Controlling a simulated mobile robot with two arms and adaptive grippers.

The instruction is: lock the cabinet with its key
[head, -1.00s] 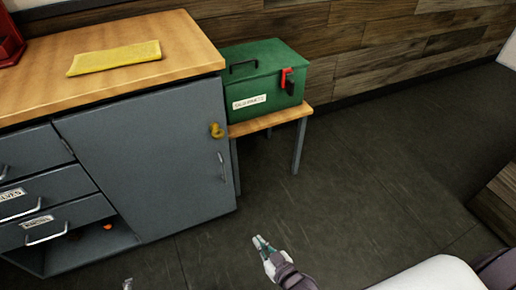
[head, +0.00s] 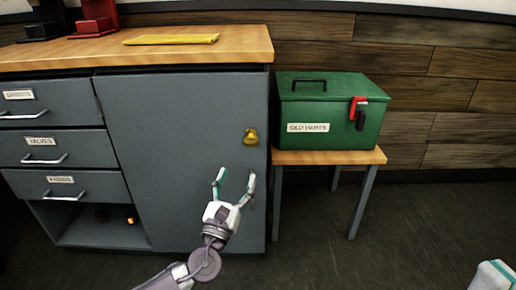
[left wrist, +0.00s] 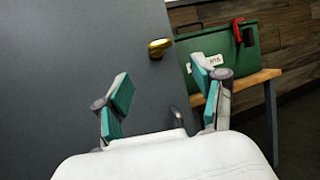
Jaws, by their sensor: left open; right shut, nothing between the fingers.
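The grey cabinet door (head: 165,150) looks closed.
A green box (head: 330,112) with a red and black latch stands on a small wooden table (head: 362,157) right of the cabinet. Labelled drawers (head: 62,150) are at left. A yellow cloth (head: 171,39) lies on the worktop (head: 245,50). Floor at right is clear.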

